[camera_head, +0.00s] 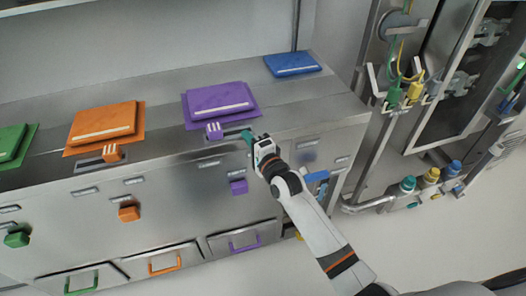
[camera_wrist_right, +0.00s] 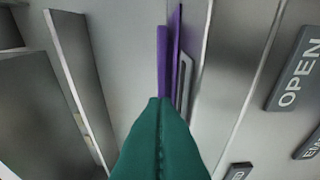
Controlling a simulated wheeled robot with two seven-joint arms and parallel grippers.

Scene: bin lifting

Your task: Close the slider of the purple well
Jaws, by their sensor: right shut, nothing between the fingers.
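The purple well's lid (camera_head: 220,104) lies flat on the steel counter. In front of it, a purple slider handle (camera_head: 214,131) stands at the left end of a dark slot (camera_head: 233,134). My right gripper (camera_head: 249,138) is at the slot's right end, to the right of the handle and apart from it. In the wrist view its teal fingers (camera_wrist_right: 160,140) are shut and empty. A narrow purple part (camera_wrist_right: 163,62) shows just beyond them; I cannot tell whether they touch it. My left gripper is not in view.
Orange (camera_head: 104,122) and green (camera_head: 12,142) wells lie to the left, a blue lid (camera_head: 292,64) to the right. A purple knob (camera_head: 239,187) and a drawer with a purple handle (camera_head: 244,244) are on the front below. An OPEN label (camera_wrist_right: 298,75) shows in the wrist view.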

